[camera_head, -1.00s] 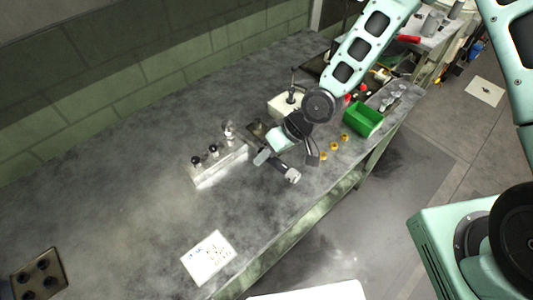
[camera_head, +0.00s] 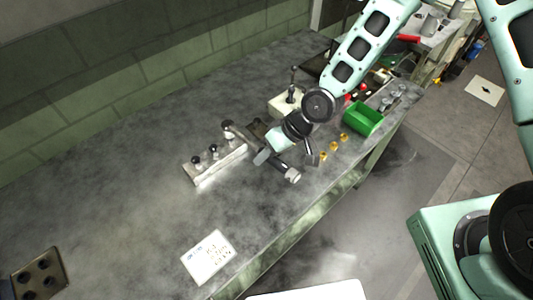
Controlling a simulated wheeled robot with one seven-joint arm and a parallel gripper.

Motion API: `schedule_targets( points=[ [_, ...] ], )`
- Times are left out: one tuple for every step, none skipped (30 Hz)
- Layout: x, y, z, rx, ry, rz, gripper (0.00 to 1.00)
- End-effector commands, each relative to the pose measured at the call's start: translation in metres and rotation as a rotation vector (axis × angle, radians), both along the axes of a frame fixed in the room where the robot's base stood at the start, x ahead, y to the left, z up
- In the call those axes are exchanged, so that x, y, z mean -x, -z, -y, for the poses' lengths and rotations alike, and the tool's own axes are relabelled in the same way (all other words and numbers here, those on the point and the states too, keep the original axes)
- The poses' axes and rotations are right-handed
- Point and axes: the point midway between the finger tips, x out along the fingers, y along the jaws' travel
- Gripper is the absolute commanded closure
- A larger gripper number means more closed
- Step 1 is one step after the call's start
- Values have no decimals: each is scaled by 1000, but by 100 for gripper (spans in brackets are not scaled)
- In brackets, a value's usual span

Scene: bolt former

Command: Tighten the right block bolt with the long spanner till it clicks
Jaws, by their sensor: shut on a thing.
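A pale metal block (camera_head: 217,166) stands on the bench left of my gripper. Dark-topped bolts rise from it in a row. The right block bolt (camera_head: 228,127) is at its far right end and looks taller than the others. My gripper (camera_head: 271,153) is over the bench, to the right of the block and apart from it. It is shut on a dark tool with a pale, thick end (camera_head: 292,175), which seems to be the long spanner. The gripper hides part of the tool, so I cannot tell its full length.
A white block with an upright dark lever (camera_head: 284,103) stands behind my gripper. A green bin (camera_head: 363,118) and several brass pieces (camera_head: 333,146) lie to the right, near the bench edge. A written card (camera_head: 208,257) and a holed plate (camera_head: 38,274) lie in front.

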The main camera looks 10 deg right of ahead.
Motion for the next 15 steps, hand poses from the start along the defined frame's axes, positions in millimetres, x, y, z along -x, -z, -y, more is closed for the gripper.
schedule_targets(
  points=[
    [0, 0, -1, -1, 0, 2, 100],
    [0, 1, -1, -1, 0, 2, 100],
    [0, 1, -1, -1, 0, 2, 100],
    [0, 2, 0, -1, 0, 2, 100],
    [0, 3, -1, -1, 0, 2, 100],
    [0, 4, 0, -1, 0, 2, 100],
    [0, 4, -1, -2, 0, 1, 100],
    [0, 5, -1, -1, 0, 2, 100],
    [0, 6, 0, -2, 0, 1, 100],
    [0, 7, -1, -2, 0, 1, 100],
    [0, 7, -1, -1, 0, 2, 100],
    [0, 8, -1, -2, 0, 1, 100],
    [0, 9, -1, -2, 0, 1, 100],
    [0, 10, -1, -2, 0, 1, 100],
    [0, 11, -1, -2, 0, 1, 100]
  ],
)
